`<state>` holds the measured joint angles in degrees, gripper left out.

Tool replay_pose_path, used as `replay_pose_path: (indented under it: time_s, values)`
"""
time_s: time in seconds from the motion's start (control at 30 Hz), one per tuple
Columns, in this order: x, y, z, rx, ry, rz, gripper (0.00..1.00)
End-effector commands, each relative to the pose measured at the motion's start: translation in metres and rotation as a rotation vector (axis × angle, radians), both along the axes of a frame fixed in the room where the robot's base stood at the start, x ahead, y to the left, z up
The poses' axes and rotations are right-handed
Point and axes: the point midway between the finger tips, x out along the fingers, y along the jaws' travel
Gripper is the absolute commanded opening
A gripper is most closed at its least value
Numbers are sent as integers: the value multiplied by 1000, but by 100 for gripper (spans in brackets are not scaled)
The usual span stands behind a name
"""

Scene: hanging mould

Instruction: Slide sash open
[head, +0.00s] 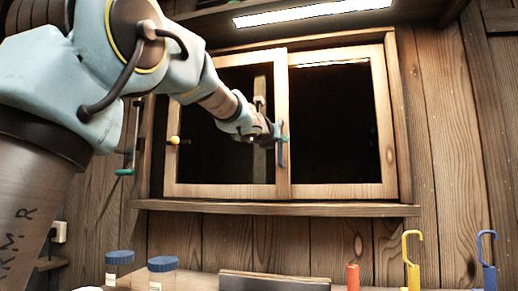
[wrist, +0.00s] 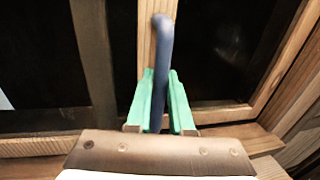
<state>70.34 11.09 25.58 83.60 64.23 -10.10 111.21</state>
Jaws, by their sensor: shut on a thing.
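The wooden-framed window has two dark panes. The right sash (head: 340,190) and the left sash (head: 220,190) meet near the middle, where their stiles overlap. A blue handle (head: 281,152) stands upright on the middle stile. In the wrist view the blue handle (wrist: 160,60) runs up between the green fingers of my gripper (wrist: 160,105), which is shut on it. In the head view my gripper (head: 277,135) is at the middle stile, with my arm reaching in from the left. A yellow knob (head: 174,140) sits on the left stile.
A wooden sill (head: 280,208) runs below the window. Two blue-lidded jars (head: 162,275), a dark block (head: 275,281), a red item (head: 352,277), a yellow hook (head: 411,262) and a blue hook (head: 487,262) stand along the front. A green-ended crank (head: 125,171) hangs at left.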

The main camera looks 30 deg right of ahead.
Motion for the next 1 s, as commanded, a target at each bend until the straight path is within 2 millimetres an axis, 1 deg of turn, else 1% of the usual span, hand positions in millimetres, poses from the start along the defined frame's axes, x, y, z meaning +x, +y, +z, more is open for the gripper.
replay_pose_path:
  time_s: [0.03, 0.2, 0.5, 0.6, 0.8, 1.0]
  values:
    - [-15, -16, -5, -2, 0, -11, 0]
    - [-53, -55, -3, 1, -2, -10, 0]
    - [-110, -117, 0, 0, 1, -6, 0]
    - [-126, -135, 0, 2, 1, -5, 0]
    - [-148, -159, 0, 1, 2, -1, 0]
    - [-157, -169, 0, 0, 1, 1, 0]
